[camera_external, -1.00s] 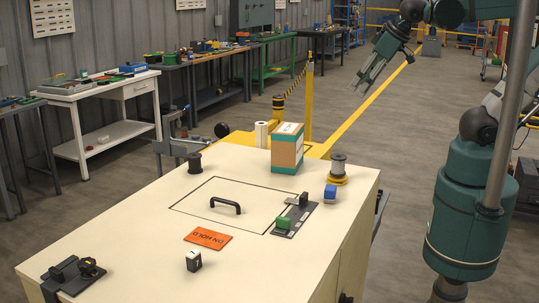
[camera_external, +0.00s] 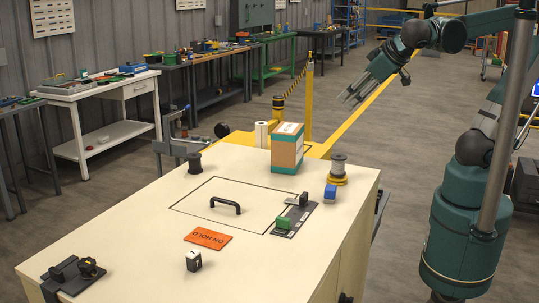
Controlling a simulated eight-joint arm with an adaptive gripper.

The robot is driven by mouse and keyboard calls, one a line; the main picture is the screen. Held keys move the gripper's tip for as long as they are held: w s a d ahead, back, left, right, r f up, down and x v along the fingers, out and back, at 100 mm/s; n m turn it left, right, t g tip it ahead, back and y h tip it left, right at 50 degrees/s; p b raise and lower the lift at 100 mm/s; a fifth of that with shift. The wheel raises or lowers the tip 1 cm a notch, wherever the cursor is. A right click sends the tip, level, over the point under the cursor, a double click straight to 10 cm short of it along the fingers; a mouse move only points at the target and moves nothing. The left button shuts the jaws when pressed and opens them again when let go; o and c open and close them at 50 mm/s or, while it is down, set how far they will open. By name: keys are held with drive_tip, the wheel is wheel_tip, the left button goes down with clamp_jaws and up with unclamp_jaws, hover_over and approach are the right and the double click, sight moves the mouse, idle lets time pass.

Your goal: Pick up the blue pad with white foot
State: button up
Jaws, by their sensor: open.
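The blue pad with white foot (camera_external: 330,192) stands on the cream bench top near its right edge. Its blue upper part sits on a thin pale foot. My gripper (camera_external: 349,99) is open and empty, up in the air above and beyond the bench's far right corner. Its fingers point down and left. It is well apart from the pad and nothing hides the pad.
A cardboard box (camera_external: 287,150) stands farther back. A black handle (camera_external: 225,203) rises mid-bench. The bench's front right is clear.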

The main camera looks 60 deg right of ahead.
drive_tip(key=s+a+r+m+t+b, duration=0.1)
drive_tip(key=s+a+r+t+b, duration=0.2)
drive_tip(key=a, duration=0.4)
drive_tip(key=s+a+r+m+t+b, duration=0.1)
drive_tip(key=s+a+t+b, duration=0.1)
drive_tip(key=a+b, duration=0.35)
drive_tip(key=s+a+r+t+b, duration=0.2)
drive_tip(key=a+t+b, duration=0.1)
drive_tip(key=a, duration=0.4)
approach(331, 187)
drive_tip(key=shift+w+d+f+y, duration=0.15)
drive_tip(key=shift+w+y, duration=0.05)
drive_tip(key=shift+w, duration=0.3)
drive_tip(key=shift+w+d+f+y, duration=0.15)
drive_tip(key=shift+w+y, duration=0.05)
drive_tip(key=shift+w, duration=0.35)
drive_tip(key=shift+w, duration=0.15)
drive_tip(key=shift+x, duration=1.15)
drive_tip(key=shift+x, duration=2.6)
